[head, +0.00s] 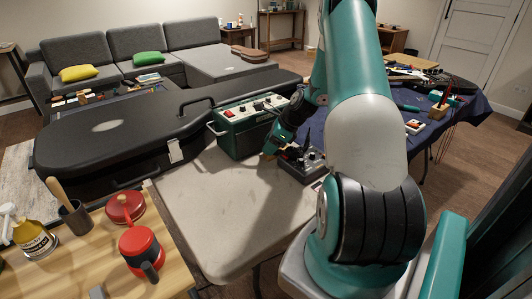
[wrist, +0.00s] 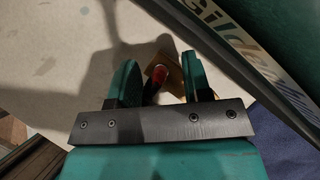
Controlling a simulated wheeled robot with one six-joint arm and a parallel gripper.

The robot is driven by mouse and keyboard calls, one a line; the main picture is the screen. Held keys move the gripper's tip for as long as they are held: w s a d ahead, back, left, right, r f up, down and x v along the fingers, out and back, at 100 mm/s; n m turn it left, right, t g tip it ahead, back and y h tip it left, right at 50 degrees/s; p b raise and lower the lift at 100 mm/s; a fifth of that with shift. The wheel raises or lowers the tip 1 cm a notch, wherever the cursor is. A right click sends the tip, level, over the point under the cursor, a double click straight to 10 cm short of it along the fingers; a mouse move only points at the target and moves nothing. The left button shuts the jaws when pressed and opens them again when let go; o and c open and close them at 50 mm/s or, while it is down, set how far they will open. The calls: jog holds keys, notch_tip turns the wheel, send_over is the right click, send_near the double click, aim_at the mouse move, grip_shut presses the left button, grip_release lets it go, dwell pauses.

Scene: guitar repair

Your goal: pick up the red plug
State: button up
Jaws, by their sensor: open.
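The red plug (wrist: 157,75), with a dark stem, shows in the wrist view between the two teal fingers of my gripper (wrist: 159,73). The fingers are open, with a gap on either side of the plug. A tan piece (wrist: 174,72) lies around or behind the plug; I cannot tell which. In the head view my gripper (head: 271,150) points down over the grey table (head: 215,205), between the green amplifier (head: 247,124) and a dark pedal box (head: 302,166). The plug is too small or hidden to make out there.
A large black guitar case (head: 110,145) lies left of the amplifier. A cloth-covered table (head: 445,120) stands at right. The front of the grey table is clear.

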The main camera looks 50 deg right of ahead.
grip_shut()
jog(key=shift+r, duration=0.15)
